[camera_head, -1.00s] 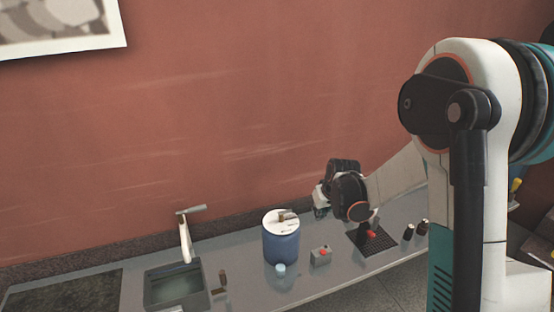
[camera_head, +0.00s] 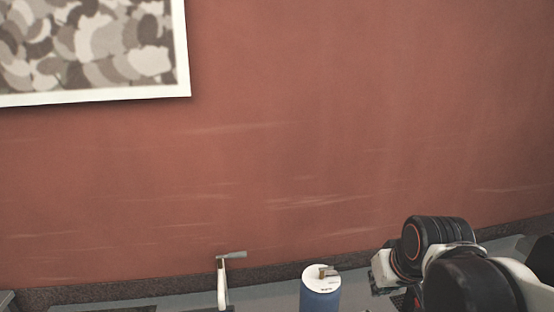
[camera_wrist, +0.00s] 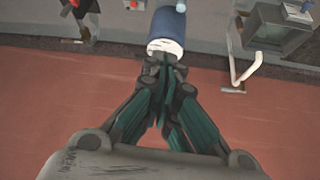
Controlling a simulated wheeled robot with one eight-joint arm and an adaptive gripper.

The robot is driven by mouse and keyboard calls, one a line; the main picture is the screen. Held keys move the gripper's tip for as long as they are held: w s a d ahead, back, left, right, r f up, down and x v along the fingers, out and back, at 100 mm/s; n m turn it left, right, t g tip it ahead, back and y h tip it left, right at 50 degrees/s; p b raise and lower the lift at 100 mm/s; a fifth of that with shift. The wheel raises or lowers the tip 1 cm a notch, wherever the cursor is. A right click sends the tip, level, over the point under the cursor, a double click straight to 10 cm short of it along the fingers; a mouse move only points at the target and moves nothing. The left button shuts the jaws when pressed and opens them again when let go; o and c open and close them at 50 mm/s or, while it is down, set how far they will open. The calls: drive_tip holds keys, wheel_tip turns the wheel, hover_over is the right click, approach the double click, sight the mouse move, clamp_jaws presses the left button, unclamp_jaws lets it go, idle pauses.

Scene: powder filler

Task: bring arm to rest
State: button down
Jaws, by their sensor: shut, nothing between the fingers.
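My gripper (camera_wrist: 164,72) shows in the wrist view with its dark green fingers together and nothing between them. In that view its tips overlap the white top of a blue drum (camera_wrist: 167,30), and I cannot tell how far apart they are. In the head view my arm is bent low at the bottom right, right of the drum (camera_head: 321,297). The gripper's fingers cannot be made out there.
A counter (camera_head: 262,297) runs along the red wall (camera_head: 280,130). A tap (camera_head: 222,280) stands left of the drum. The wrist view shows a sink (camera_wrist: 275,35) and a small box with a red button (camera_wrist: 135,5). A picture (camera_head: 100,50) hangs above.

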drive_tip(key=s+a, duration=0.1)
drive_tip(key=s, duration=1)
drive_tip(key=shift+a+f+t, duration=0.15)
drive_tip(key=shift+f+t, duration=0.05)
drive_tip(key=shift+t, duration=0.2)
drive_tip(key=shift+s, duration=0.1)
idle(1.1)
